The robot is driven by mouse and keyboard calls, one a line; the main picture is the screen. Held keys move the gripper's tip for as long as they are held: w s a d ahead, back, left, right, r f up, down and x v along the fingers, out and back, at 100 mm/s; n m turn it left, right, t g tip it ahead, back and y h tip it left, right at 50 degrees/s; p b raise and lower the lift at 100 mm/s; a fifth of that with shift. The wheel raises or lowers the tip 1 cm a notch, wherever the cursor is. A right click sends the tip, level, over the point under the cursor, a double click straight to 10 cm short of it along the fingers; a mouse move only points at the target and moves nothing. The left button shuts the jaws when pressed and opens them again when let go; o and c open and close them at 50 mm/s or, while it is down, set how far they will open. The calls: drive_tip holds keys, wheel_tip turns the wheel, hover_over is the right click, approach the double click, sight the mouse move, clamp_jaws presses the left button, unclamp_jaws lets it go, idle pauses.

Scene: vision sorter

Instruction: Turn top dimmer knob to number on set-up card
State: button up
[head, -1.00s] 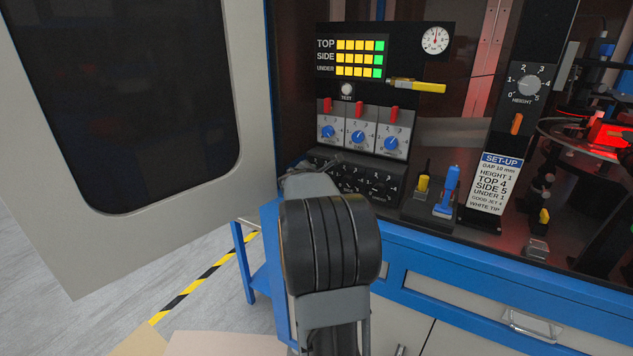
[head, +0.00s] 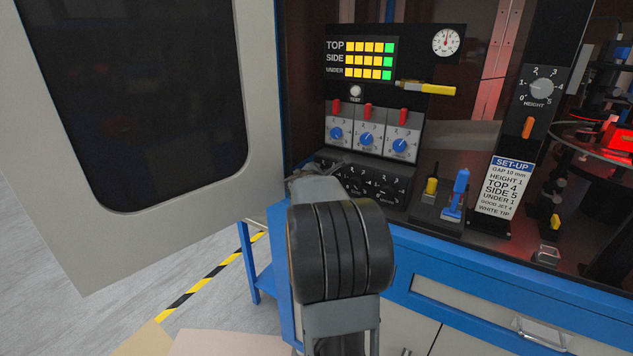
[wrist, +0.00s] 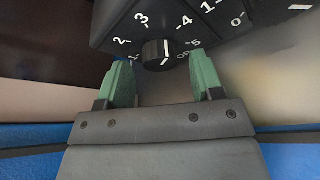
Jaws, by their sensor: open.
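A black dimmer knob (wrist: 153,54) with a white pointer line shows in the wrist view, on a dark panel marked 1 to 5 and OFF. The line lies toward the knob's right side, on the lower part away from 3 and 4; I cannot tell the exact setting. My gripper (wrist: 160,70) is open, its green fingers on either side of the knob, with gaps visible. In the head view my arm hides the gripper and part of the dimmer panel (head: 408,190). The set-up card (head: 503,186) reads TOP 4, SIDE 5, UNDER 1.
Above the dimmers are blue knobs (head: 367,139) with red switches and a TOP, SIDE, UNDER light display (head: 369,60). A yellow-handled tool (head: 430,88) juts out. A blue tool (head: 459,188) stands right of the dimmers. An open cabinet door (head: 262,100) is at left.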

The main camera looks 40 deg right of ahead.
drive_tip(key=p+v, duration=0.1)
drive_tip(key=v, duration=1.1)
drive_tip(key=shift+s+a, duration=0.2)
drive_tip(key=shift+a, duration=0.15)
drive_tip(key=shift+r, duration=0.15)
drive_tip(key=w+a+r+n+g+y+p, duration=0.1)
drive_tip(key=w+r+n+p, duration=0.15)
drive_tip(key=p, duration=0.95)
drive_tip(key=shift+n+g+h, duration=0.6)
drive_tip(key=shift+n+g, duration=0.15)
drive_tip(key=shift+g, duration=0.15)
drive_tip(key=p+x, duration=0.2)
drive_tip(key=x, duration=0.2)
drive_tip(key=f+p+x, duration=0.1)
drive_tip(key=p+x, duration=0.1)
drive_tip(key=x, duration=0.3)
drive_tip(key=p+x, duration=0.1)
drive_tip(key=x, duration=0.4)
drive_tip(key=shift+f+p, duration=0.25)
drive_tip(key=shift+p, duration=0.15)
